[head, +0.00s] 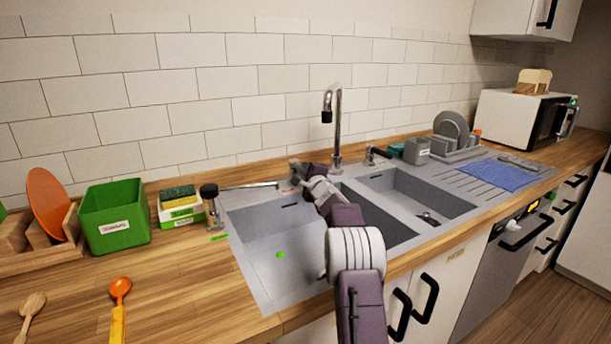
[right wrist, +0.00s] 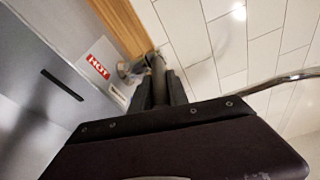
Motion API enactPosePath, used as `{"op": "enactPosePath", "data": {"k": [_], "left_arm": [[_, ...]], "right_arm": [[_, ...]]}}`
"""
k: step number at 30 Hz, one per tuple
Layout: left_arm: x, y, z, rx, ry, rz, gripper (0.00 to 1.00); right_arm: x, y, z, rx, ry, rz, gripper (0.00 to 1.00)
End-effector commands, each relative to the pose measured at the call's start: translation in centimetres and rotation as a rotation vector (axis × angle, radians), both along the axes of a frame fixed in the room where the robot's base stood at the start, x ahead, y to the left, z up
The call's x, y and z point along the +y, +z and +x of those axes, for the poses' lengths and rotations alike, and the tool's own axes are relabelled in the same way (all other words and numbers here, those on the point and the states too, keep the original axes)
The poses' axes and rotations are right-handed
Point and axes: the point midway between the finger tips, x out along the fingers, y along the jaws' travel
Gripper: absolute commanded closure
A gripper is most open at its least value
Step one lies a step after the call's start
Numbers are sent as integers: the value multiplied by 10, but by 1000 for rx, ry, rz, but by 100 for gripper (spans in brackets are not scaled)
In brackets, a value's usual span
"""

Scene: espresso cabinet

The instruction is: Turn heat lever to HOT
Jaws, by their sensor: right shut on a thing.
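My right gripper (head: 297,170) reaches over the sink to the back ledge, left of the tap. In the right wrist view, the two dark fingers of my right gripper (right wrist: 160,92) are shut on the dark handle of the heat lever (right wrist: 157,66). A grey metal base shows beside the handle. A red HOT label (right wrist: 97,66) is on the sink ledge to the left of the lever. In the head view my gripper mostly hides the lever. My left gripper is not in view.
The curved tap (head: 338,125) stands just right of my gripper. A second dark-handled fitting (head: 374,154) is further right. A dark-topped jar (head: 209,204), sponges (head: 180,198) and a green box (head: 113,218) stand to the left.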

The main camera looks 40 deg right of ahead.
Motion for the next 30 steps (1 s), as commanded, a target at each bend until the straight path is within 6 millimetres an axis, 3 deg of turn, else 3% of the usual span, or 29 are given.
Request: {"op": "enactPosePath", "data": {"k": [4, 5, 7, 19, 30], "left_arm": [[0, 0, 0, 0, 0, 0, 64], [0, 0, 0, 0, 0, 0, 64], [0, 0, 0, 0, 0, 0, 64], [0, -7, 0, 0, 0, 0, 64], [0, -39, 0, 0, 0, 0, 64]], "right_arm": [[0, -2, 0, 4, -1, 1, 100], [0, -2, 0, 4, -1, 1, 77], [0, -2, 0, 4, -1, 0, 58], [1, -1, -6, -1, 0, -1, 58], [23, 2, -65, 0, -1, -1, 58]]}}
